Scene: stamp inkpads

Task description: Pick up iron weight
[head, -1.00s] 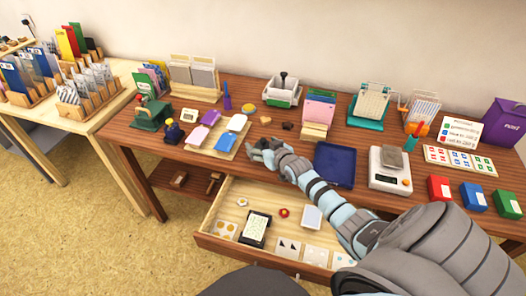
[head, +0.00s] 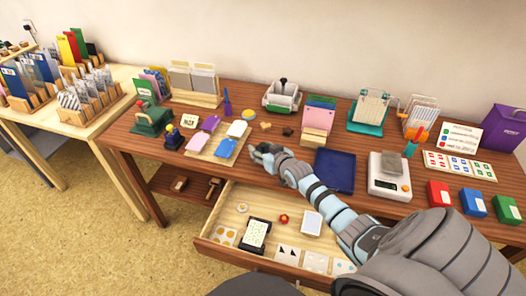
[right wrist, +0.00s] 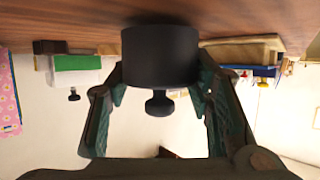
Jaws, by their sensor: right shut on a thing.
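The iron weight (right wrist: 160,60) is a dark cylinder with a small knob. In the right wrist view, which shows the table upside down, it sits between the two fingers of my right gripper (right wrist: 160,95), which is shut on it. The knob points away from the tabletop, so the weight is upright. I cannot tell whether its base touches the wood. In the head view my right gripper (head: 258,151) is low over the table's front part, right of the stamp tray, and the weight is not distinguishable there. My left gripper is not in view.
A stamp-pad tray (head: 240,146) lies close on the left. A dark blue tray (head: 335,170) and a scale (head: 389,178) bearing a grey block stand on the right. An open drawer (head: 225,250) juts out below my right arm. Small brown pieces (head: 288,132) lie just behind the gripper.

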